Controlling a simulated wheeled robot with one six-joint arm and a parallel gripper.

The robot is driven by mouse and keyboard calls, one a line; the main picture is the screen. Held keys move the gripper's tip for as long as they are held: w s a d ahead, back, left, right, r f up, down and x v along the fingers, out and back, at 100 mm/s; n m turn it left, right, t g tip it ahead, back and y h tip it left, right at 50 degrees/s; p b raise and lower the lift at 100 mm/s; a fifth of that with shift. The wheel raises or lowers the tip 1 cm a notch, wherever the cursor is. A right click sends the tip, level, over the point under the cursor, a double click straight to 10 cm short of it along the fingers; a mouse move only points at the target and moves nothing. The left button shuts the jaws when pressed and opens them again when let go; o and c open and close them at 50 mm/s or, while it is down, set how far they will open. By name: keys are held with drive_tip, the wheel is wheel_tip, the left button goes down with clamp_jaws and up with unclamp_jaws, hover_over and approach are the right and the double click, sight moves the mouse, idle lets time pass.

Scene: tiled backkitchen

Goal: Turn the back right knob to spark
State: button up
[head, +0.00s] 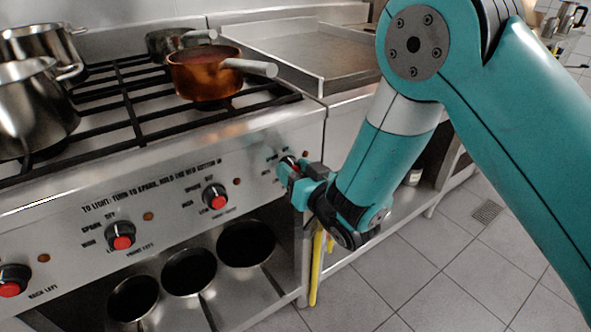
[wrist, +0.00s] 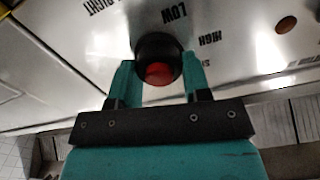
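The back right knob (wrist: 158,60) is round and black with a red centre. It sits on the steel front panel, at the panel's right end in the head view, where it is mostly hidden by my gripper (head: 290,175). In the wrist view, the two teal fingers of my gripper (wrist: 160,78) stand on either side of the knob. The knob fills the gap between them, and they appear closed on it. The labels LOW and HIGH show beyond the knob, upside down or tilted. The knob's pointer mark is not clear.
Other knobs (head: 214,196), (head: 120,236) and (head: 13,280) line the panel to the left. A copper pan (head: 205,78) stands on the stove's right side, its handle pointing right. Steel pots (head: 35,110) stand at left. Tiled floor (head: 440,290) is clear at right.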

drive_tip(key=c, duration=0.4)
drive_tip(key=shift+o, duration=0.2)
drive_tip(key=n+b, duration=0.2)
drive_tip(key=n, duration=0.1)
drive_tip(key=shift+f+n, duration=0.2)
drive_tip(key=shift+n, duration=0.1)
drive_tip(key=shift+s+n+b, duration=0.1)
drive_tip(key=shift+n+b, duration=0.65)
drive_tip(key=shift+n, duration=1.25)
drive_tip(key=o, duration=0.8)
drive_tip(key=shift+o, duration=0.6)
drive_tip(key=shift+r, duration=0.1)
